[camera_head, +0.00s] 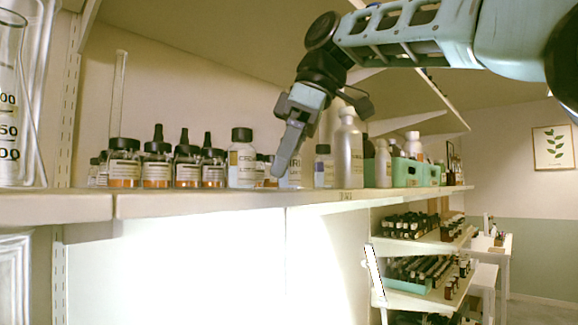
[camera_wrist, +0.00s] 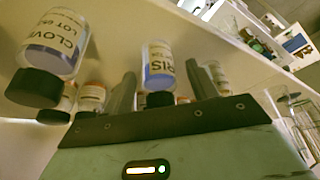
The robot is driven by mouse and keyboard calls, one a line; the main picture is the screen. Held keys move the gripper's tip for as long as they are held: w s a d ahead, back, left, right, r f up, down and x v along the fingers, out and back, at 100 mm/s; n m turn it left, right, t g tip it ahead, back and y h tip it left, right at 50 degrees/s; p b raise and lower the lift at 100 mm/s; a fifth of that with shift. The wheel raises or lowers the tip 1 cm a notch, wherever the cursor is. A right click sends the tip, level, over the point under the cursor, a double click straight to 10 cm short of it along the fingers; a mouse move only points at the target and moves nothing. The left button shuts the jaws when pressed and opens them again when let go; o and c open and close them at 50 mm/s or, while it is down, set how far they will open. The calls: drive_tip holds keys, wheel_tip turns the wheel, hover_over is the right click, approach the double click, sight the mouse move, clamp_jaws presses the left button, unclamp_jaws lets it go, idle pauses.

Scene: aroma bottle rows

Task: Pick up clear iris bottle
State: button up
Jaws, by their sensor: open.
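The clear iris bottle (camera_wrist: 158,68) has a black cap, a white label ending in "RIS" and a blue-violet patch. In the wrist view it appears cap-down between my two fingers, with no clear contact visible. In the head view the iris bottle (camera_head: 294,172) stands on the shelf, largely hidden by a finger. My gripper (camera_head: 288,165) is open and reaches down at the bottle. Its fingers also show in the wrist view (camera_wrist: 160,92), one on each side of the bottle.
A clove bottle (camera_wrist: 52,50) stands close beside one finger. A larger clear bottle (camera_head: 242,160) stands left of my gripper. Several amber dropper bottles (camera_head: 156,166) stand farther left. A grey bottle (camera_head: 348,152) and a green crate (camera_head: 408,173) stand right. The shelf edge (camera_head: 200,205) is clear.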

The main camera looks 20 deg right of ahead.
drive_tip(key=shift+w+a+f, duration=0.1)
drive_tip(key=shift+a+f, duration=0.1)
drive_tip(key=shift+f, duration=0.35)
drive_tip(key=c, duration=1.1)
drive_tip(key=shift+r, duration=0.1)
drive_tip(key=shift+r, duration=0.8)
drive_tip(key=shift+v, duration=0.95)
drive_tip(key=s+d+b, duration=0.1)
drive_tip(key=s+d, duration=0.1)
drive_tip(key=d, duration=0.3)
drive_tip(key=s+d+b, duration=0.1)
drive_tip(key=s+d, duration=0.2)
drive_tip(key=d, duration=0.2)
drive_tip(key=s+d+b, duration=0.2)
drive_tip(key=s+d, duration=0.1)
drive_tip(key=d, duration=0.2)
drive_tip(key=shift+s+d, duration=0.1)
drive_tip(key=shift+s, duration=0.05)
